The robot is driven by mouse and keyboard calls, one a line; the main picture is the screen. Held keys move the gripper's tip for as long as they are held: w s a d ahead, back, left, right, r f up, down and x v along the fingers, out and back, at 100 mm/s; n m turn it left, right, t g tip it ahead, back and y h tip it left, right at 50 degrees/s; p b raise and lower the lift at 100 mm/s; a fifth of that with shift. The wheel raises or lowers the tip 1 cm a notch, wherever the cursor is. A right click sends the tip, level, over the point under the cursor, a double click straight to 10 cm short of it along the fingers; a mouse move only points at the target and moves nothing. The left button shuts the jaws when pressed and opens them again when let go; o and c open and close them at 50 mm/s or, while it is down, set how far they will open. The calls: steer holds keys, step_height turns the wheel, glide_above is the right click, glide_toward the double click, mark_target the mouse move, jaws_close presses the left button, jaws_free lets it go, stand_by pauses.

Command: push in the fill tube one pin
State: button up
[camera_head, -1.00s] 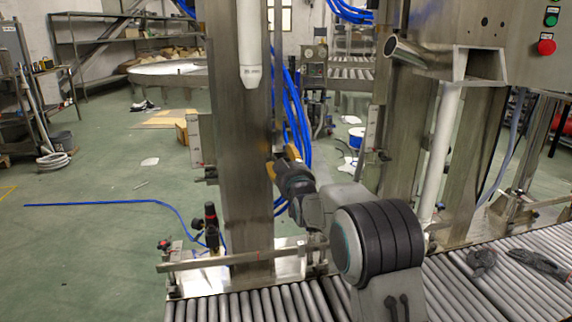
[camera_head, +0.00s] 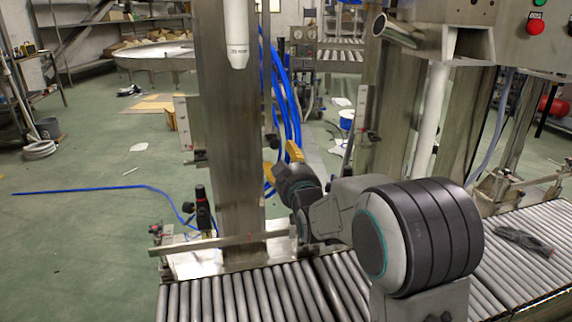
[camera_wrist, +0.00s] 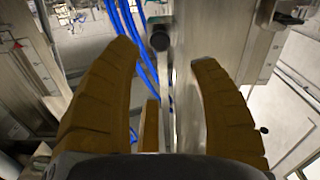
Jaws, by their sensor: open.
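A white fill tube (camera_head: 237,35) hangs in front of a steel column (camera_head: 235,130) in the head view. My gripper (camera_head: 282,163) is beside the right side of this column, with its orange fingers partly hidden. In the wrist view my gripper (camera_wrist: 166,56) is open, one finger on each side and nothing between them. A dark round knob (camera_wrist: 159,40), seemingly the pin, shows ahead of the fingertips, near the middle of the gap. It looks apart from both fingers. I cannot tell how far in it sits. The pin cannot be made out in the head view.
Blue hoses (camera_head: 286,90) hang close behind my gripper, and they also show between the fingers in the wrist view. A roller conveyor (camera_head: 265,295) runs along the front. A second white pipe (camera_head: 432,115) stands at the right. Open green floor (camera_head: 90,220) lies at the left.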

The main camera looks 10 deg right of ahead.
steer(key=shift+s, duration=0.65)
steer(key=shift+r, duration=0.1)
steer(key=s+r+g+p, duration=0.5)
steer(key=s+r+p, duration=0.3)
steer(key=s+p, duration=0.4)
steer(key=s+r+m+g+p, duration=0.1)
steer(key=s+r+g+p, duration=0.3)
steer(key=s+r+p, duration=0.4)
steer(key=s+r+m+g+p, duration=0.1)
steer(key=s+r+g+p, duration=0.4)
steer(key=s+p, duration=1.3)
step_height(320, 180, up, 3)
steer(key=shift+s+f+g, duration=0.1)
steer(key=shift+s+g, duration=0.05)
steer(key=shift+g, duration=0.15)
